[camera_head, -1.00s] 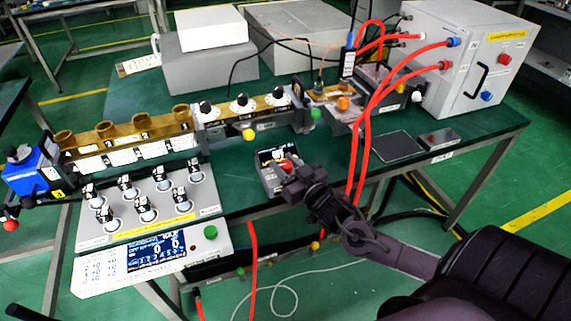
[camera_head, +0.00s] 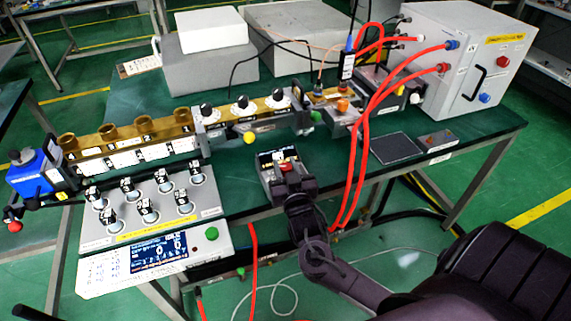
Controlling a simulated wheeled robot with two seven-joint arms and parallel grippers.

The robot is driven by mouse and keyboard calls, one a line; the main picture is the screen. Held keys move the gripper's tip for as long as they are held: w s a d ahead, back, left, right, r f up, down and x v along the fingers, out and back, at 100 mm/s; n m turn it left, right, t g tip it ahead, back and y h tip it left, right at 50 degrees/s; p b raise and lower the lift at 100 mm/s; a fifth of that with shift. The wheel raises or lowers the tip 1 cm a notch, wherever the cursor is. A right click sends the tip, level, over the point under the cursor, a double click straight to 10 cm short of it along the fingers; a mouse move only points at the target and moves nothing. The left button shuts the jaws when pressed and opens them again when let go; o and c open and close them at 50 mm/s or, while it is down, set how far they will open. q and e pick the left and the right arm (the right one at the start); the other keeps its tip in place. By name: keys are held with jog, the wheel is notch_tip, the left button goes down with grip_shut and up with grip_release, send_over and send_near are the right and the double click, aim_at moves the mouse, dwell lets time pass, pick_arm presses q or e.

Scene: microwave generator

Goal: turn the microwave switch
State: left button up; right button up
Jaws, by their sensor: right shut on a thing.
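The microwave switch is a red knob (camera_head: 285,167) on a small grey box (camera_head: 266,177) with a dark display, at the front edge of the green bench. My right gripper (camera_head: 288,181) is at the front of this box, right against the red knob and shut on it. The fingers and the near part of the knob are hard to make out, because the dark wrist covers them from below. My right arm reaches up from the lower right. My left gripper is not in view.
A grey control panel (camera_head: 158,246) with several knobs and a screen stands to the left. A brass waveguide row (camera_head: 130,137) runs behind. Red cables (camera_head: 365,150) hang close to the right of my gripper. A white cabinet (camera_head: 462,75) stands at the back right.

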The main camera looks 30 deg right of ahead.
jog(key=m+g+h, duration=0.2)
jog(key=h, duration=0.2)
jog(key=shift+m, duration=0.4)
jog(key=shift+m+g+h+b, duration=0.35)
jog(key=shift+m+g+h, duration=1.15)
jog(key=shift+g+h, duration=0.4)
jog(key=o, duration=1)
